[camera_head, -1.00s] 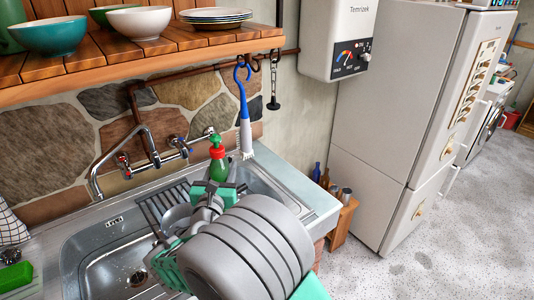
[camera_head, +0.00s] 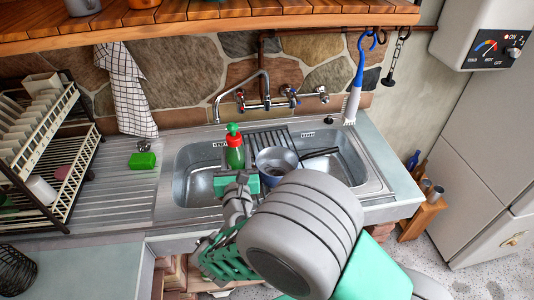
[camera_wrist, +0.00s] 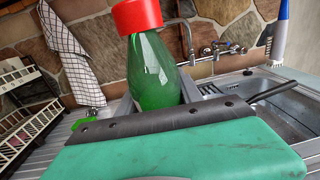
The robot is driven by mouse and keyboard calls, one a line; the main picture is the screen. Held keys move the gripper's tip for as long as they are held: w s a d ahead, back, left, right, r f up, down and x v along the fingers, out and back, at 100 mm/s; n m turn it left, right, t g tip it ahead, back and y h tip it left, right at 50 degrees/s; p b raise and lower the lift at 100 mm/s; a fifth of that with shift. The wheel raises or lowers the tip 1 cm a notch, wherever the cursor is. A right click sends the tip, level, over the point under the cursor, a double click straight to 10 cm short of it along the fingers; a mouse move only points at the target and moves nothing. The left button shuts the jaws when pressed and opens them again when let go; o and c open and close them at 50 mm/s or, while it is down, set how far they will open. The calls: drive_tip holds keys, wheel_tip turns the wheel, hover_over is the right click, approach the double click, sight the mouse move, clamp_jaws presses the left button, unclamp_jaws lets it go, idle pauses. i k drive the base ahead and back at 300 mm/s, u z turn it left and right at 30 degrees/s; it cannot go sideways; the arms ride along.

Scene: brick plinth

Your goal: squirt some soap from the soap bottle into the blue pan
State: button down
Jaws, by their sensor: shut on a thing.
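The soap bottle (camera_head: 235,150) is green with a red label or band and a green-and-red top, and stands upright in the head view. In the wrist view it (camera_wrist: 157,75) rises behind the teal finger, its lower part hidden. My gripper (camera_head: 240,181) is shut on the bottle low on its body and holds it over the sink. The blue pan (camera_head: 275,158) sits in the sink just right of the bottle, its dark handle pointing right. My arm and gripper hide part of the pan's near side.
The metal sink (camera_head: 190,160) has a tap (camera_head: 265,95) behind it. A green sponge (camera_head: 142,161) lies on the drainboard at left, beside a dish rack (camera_head: 50,150). A blue-and-white brush (camera_head: 355,85) hangs at right. A wooden shelf (camera_head: 200,20) juts out above.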

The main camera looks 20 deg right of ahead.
sight(273, 162)
drive_tip(key=u, duration=3)
drive_tip(key=k, duration=1.6)
drive_tip(key=z, duration=0.75)
drive_tip(key=i, duration=1)
